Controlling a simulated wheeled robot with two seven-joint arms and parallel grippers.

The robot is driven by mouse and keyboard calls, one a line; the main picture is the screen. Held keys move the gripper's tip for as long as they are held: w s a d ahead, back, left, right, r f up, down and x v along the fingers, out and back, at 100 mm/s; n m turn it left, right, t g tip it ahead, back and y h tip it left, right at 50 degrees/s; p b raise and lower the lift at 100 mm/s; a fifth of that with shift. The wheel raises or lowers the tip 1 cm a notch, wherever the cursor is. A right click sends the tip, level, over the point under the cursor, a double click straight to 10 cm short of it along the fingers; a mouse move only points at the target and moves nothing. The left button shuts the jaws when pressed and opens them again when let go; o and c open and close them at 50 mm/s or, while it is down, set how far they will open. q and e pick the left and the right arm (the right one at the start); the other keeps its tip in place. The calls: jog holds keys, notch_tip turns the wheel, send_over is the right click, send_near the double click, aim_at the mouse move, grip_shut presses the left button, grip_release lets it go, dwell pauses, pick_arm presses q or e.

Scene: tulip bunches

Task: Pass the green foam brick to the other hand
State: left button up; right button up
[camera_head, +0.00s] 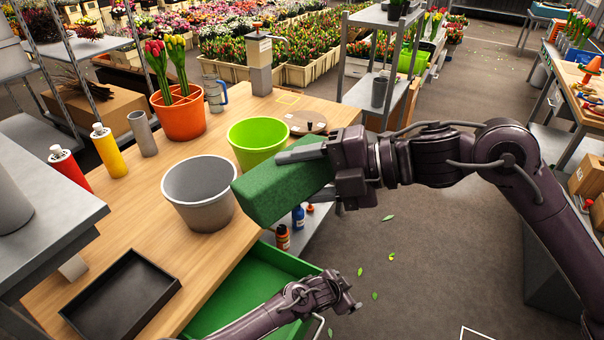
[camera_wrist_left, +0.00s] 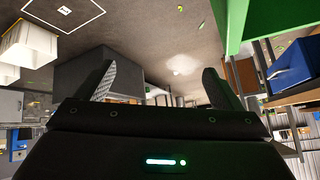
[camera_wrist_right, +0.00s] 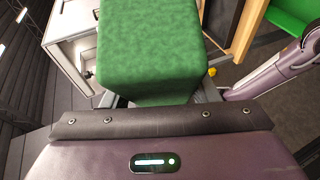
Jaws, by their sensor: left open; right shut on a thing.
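The green foam brick (camera_head: 275,192) is held in the air by my right gripper (camera_head: 318,172), which is shut on its right end. The brick is tilted and hangs at the table's right edge, in front of the grey and lime pots. In the right wrist view the brick (camera_wrist_right: 152,45) fills the upper middle and hides most of the fingers. My left gripper (camera_head: 350,290) is low, below and to the right of the brick, over the floor and apart from it. In the left wrist view my left gripper (camera_wrist_left: 160,85) has its fingers wide apart, with nothing between them.
A grey pot (camera_head: 200,190), a lime pot (camera_head: 258,138) and an orange pot with tulips (camera_head: 180,115) stand on the wooden table (camera_head: 130,215). A black tray (camera_head: 120,295) lies at its near end. A green open drawer (camera_head: 235,290) juts out below the edge.

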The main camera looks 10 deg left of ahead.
pick_arm(q)
jog(key=s+f+m+g+y, duration=0.15)
jog(key=s+f, duration=0.55)
jog(key=s, duration=0.7)
jog(key=s+f+m+g, duration=0.25)
jog(key=s+f, duration=0.35)
jog(key=s, duration=0.8)
jog(key=s+f+m+g+y, duration=0.1)
jog(key=s+f+g, duration=0.2)
jog(key=s+f, duration=0.75)
jog(key=s+a+f+n, duration=0.1)
jog(key=a+n, duration=0.3)
jog(key=a, duration=0.5)
jog(key=s+a+f+n+t+y, duration=0.1)
jog(key=s+a+n, duration=0.3)
jog(key=a, duration=0.5)
jog(key=s+a+f+n+y, duration=0.1)
jog(key=s+a+n, duration=0.2)
jog(key=a, duration=0.6)
jog(key=shift+a+f+n, duration=0.15)
jog(key=shift+f+n, duration=0.2)
jog(key=shift+n, duration=0.65)
